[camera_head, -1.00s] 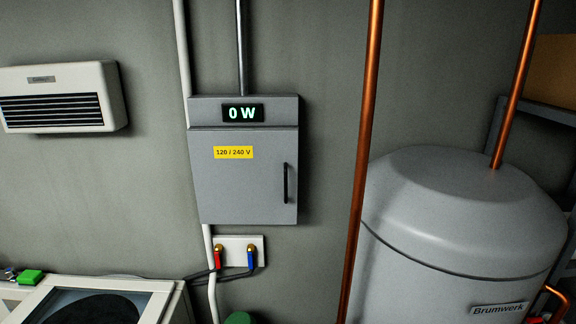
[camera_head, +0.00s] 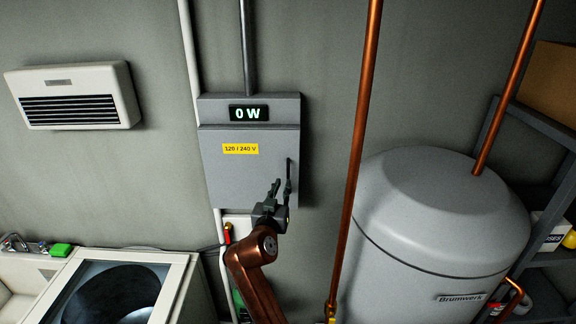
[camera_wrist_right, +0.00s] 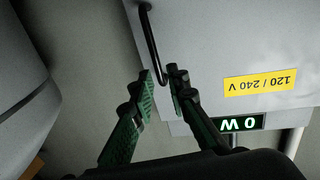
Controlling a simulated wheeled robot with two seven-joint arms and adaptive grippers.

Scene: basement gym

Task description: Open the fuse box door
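The grey fuse box (camera_head: 206,110) hangs on the wall with a lit "0 W" display. Its door (camera_head: 232,180) is shut and bears a yellow "120 / 240 V" label (camera_head: 240,149). A dark vertical bar handle (camera_head: 290,165) sits at the door's right side, partly hidden by my gripper. My right gripper (camera_head: 281,186) is at the handle's lower part, fingers pointing up. In the right wrist view the handle (camera_wrist_right: 152,38) runs down to between the parted fingertips (camera_wrist_right: 161,77); contact cannot be told. My left gripper is not in view.
A copper pipe (camera_head: 358,150) runs down the wall right of the box, before a large grey tank (camera_head: 440,210). A white appliance with a dark round window (camera_head: 180,275) stands below left. A white heater (camera_head: 75,95) hangs left.

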